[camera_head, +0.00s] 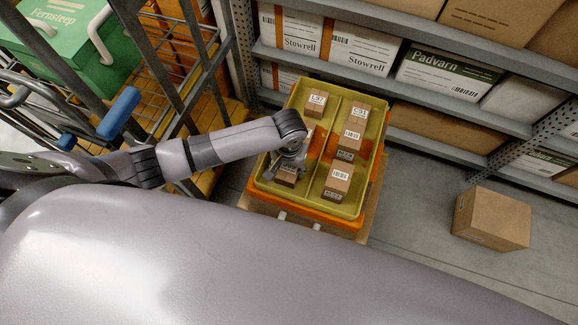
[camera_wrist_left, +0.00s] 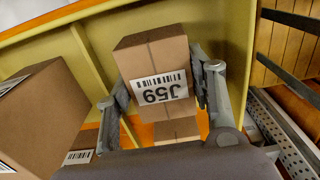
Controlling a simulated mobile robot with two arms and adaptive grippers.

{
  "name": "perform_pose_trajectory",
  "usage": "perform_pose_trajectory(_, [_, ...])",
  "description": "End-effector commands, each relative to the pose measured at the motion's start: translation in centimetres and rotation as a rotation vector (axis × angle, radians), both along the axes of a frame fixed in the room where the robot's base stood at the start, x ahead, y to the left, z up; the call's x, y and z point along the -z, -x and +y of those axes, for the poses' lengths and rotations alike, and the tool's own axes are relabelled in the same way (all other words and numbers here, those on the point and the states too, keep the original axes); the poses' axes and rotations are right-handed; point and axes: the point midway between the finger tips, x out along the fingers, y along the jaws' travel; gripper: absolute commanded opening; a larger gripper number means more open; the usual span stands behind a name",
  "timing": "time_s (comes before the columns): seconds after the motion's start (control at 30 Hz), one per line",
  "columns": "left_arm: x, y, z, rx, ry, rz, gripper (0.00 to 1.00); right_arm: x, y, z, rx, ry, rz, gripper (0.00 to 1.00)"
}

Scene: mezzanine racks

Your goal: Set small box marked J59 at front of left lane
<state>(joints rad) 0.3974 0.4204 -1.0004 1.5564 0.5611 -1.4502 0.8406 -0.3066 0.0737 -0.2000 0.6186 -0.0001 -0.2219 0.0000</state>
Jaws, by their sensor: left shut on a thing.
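The small box marked J59 (camera_wrist_left: 157,72) is brown cardboard with a white label that reads upside down in the left wrist view. My left gripper (camera_wrist_left: 161,78) is shut on it, one finger on each side. In the head view my left gripper (camera_head: 291,160) is over the front part of the left lane of a yellow-green tray (camera_head: 270,187), and the held box (camera_head: 287,176) is partly hidden under it. I cannot tell whether the box touches the tray floor. Another small box (camera_head: 316,101) stands at the back of the left lane. My right gripper is not in view.
A divider (camera_head: 335,130) splits the tray; the right lane holds several small boxes (camera_head: 338,180). Shelves with cartons (camera_head: 362,47) stand behind. A carton (camera_head: 492,218) lies on the floor at right. A wire cart (camera_head: 165,85) with a green case (camera_head: 85,45) is at left.

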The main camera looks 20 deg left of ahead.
Motion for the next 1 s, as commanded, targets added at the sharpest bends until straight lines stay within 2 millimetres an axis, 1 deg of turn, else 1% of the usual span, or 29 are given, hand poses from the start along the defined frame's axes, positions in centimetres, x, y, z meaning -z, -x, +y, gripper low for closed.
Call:
perform_pose_trajectory(0.1, [0.3, 0.0, 0.0, -0.001, 0.0, 0.001, 0.2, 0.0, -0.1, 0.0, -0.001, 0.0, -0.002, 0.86])
perform_pose_trajectory(0.13, [0.3, 0.0, 0.0, -0.001, 0.0, 0.0, 0.51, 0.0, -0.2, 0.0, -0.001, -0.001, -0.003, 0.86])
perform_pose_trajectory(0.4, [0.2, 0.0, 0.0, -0.001, 0.0, 0.0, 0.69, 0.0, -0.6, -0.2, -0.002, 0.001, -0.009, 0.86])
perform_pose_trajectory(0.67, [0.2, 0.0, 0.0, -0.001, 0.0, 0.0, 0.69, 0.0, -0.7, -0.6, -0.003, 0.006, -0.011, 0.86])
perform_pose_trajectory(0.77, [-0.1, -0.1, 0.0, 0.0, 0.0, -0.001, 0.69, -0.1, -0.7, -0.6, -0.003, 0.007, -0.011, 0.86])
perform_pose_trajectory(0.87, [-1.1, -0.1, -0.1, 0.0, 0.002, -0.002, 0.69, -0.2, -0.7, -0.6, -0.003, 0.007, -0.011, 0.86])
perform_pose_trajectory(1.0, [-3.9, -0.1, 0.0, 0.0, 0.002, -0.004, 0.69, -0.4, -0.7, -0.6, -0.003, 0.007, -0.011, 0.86])
